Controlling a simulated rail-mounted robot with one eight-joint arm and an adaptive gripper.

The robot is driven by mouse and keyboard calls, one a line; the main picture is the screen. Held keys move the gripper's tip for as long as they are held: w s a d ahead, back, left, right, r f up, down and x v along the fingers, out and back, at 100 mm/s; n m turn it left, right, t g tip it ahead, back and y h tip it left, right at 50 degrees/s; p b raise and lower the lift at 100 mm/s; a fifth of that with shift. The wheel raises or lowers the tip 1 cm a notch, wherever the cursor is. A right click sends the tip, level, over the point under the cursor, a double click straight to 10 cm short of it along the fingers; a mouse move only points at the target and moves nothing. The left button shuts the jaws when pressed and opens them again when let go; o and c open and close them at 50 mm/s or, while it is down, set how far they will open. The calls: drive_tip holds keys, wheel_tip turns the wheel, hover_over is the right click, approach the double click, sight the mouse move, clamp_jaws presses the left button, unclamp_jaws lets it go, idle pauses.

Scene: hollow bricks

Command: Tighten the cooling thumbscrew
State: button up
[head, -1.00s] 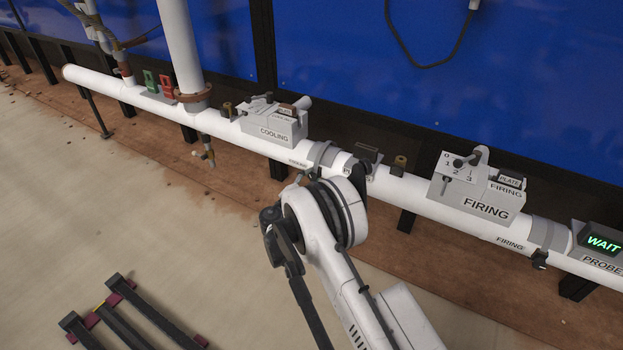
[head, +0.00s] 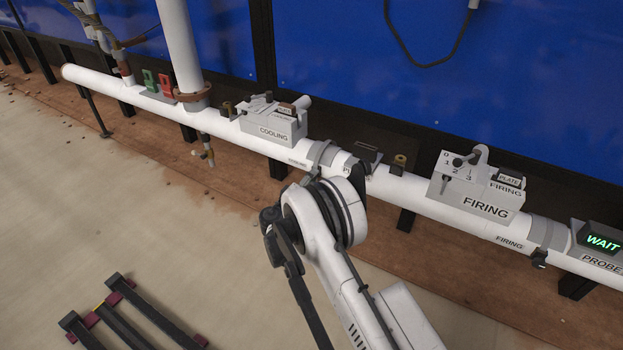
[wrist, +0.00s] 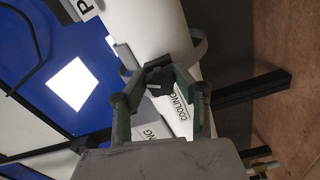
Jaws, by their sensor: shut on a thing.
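The cooling thumbscrew (wrist: 159,76) is a small dark piece at the grey clamp band on the white pipe. In the wrist view my gripper (wrist: 157,73) has its two green fingers shut on it from both sides. The fingers and dark tips cover part of the screw, so its turn angle is unclear. The grey clamp band (wrist: 198,48) wraps the pipe beside the COOLING label (wrist: 183,108). In the head view the clamp band (head: 322,153) shows just right of the COOLING box (head: 273,125). My arm hides the gripper and the screw there.
The white pipe (head: 400,185) runs across the head view. It carries the FIRING box (head: 477,188), another clamp band (head: 550,235) and a display reading WAIT (head: 603,243). Red and green tags (head: 158,82) sit at the left. A dark rack (head: 125,315) lies on the floor, lower left.

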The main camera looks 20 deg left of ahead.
drive_tip(key=m, duration=1.1)
drive_tip(key=shift+a+f, duration=0.15)
idle(0.3)
drive_tip(key=o, duration=1.1)
drive_tip(key=shift+o, duration=0.2)
drive_tip(key=s+a, duration=0.2)
drive_tip(key=s, duration=0.9)
drive_tip(key=shift+s+a, duration=0.15)
drive_tip(key=shift+s, duration=0.25)
